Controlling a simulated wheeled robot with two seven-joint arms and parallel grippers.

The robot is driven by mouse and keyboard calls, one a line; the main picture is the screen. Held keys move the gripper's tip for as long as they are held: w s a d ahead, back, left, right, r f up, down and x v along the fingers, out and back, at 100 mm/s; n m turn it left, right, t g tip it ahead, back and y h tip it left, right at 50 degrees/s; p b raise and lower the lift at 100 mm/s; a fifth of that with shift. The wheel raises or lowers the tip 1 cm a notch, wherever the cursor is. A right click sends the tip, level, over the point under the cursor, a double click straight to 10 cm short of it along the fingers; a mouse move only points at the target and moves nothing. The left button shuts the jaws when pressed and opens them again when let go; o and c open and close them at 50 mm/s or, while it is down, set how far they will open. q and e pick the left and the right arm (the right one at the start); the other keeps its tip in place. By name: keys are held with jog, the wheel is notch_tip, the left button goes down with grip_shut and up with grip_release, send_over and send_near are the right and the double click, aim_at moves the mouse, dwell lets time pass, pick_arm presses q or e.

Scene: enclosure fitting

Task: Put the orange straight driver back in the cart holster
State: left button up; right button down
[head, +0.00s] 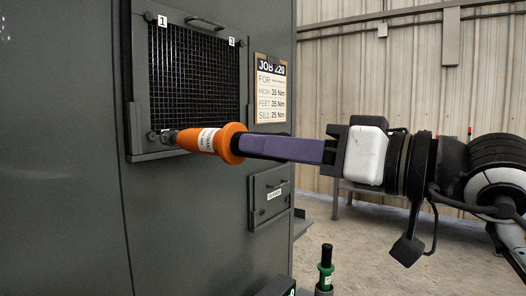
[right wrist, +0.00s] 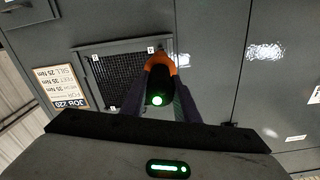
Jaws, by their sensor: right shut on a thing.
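The orange straight driver (head: 208,140) is level in the head view, its tip pointing left at the lower-left corner of the mesh panel (head: 195,70). I cannot tell whether the tip touches the fastener there. My right gripper (head: 242,146), with purple fingers, is shut on the driver's rear part. In the right wrist view the driver (right wrist: 160,62) is seen from behind between the fingers, with a green light on its dark end. The cart holster is not clearly visible; only a green-banded tool (head: 326,266) stands upright at the bottom edge of the head view. My left gripper is not in view.
The grey enclosure wall (head: 70,160) fills the left side. A job card (head: 271,85) and a small handled hatch (head: 270,195) are right of and below the mesh. A bench (head: 345,188) stands behind my right arm. Open floor shows at the lower right.

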jog(key=shift+s+d+r, duration=0.25)
jog(key=shift+d, duration=0.1)
jog(key=shift+a, duration=0.1)
